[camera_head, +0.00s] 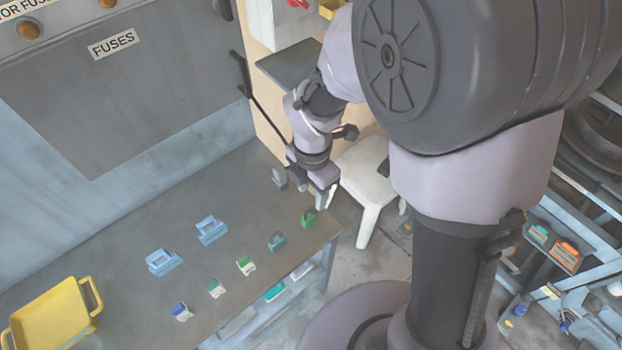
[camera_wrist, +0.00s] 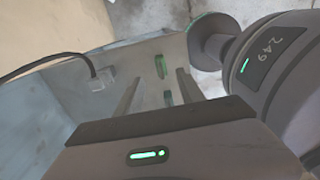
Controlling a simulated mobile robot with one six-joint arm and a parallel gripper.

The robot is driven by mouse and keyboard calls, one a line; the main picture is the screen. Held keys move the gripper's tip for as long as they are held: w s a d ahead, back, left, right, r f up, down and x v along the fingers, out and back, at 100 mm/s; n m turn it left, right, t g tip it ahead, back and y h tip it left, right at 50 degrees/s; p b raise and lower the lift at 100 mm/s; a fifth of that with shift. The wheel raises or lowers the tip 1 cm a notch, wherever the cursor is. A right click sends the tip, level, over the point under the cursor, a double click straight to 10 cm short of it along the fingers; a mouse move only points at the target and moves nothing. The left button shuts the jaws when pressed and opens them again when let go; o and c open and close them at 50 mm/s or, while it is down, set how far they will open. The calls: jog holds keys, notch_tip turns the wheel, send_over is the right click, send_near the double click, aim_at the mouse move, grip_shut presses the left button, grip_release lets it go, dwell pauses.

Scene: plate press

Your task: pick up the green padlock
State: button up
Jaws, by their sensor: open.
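I cannot tell which is the padlock.
A teal-grey piece (camera_head: 276,241) and several small white-based pieces, one green (camera_head: 245,265), line the front of the grey table (camera_head: 130,225). Two blue holders (camera_head: 211,230) stand behind. A yellow tray (camera_head: 52,316) is at left. A white stool (camera_head: 366,178) stands beyond the table's right end.

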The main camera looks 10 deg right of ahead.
aim_at(309, 215)
notch_tip(309, 215, down, 6)
jog(key=shift+r+b, duration=0.1)
jog(key=shift+b, duration=0.8)
jog(key=f+b, duration=0.1)
jog(key=f, duration=0.1)
jog(key=f+b, duration=0.2)
jog(key=f, duration=0.1)
jog(key=shift+s+a+f, duration=0.25)
jog(key=shift+a+f, duration=0.1)
jog(key=shift+r, duration=0.2)
jog(key=shift+c, duration=0.4)
grip_shut()
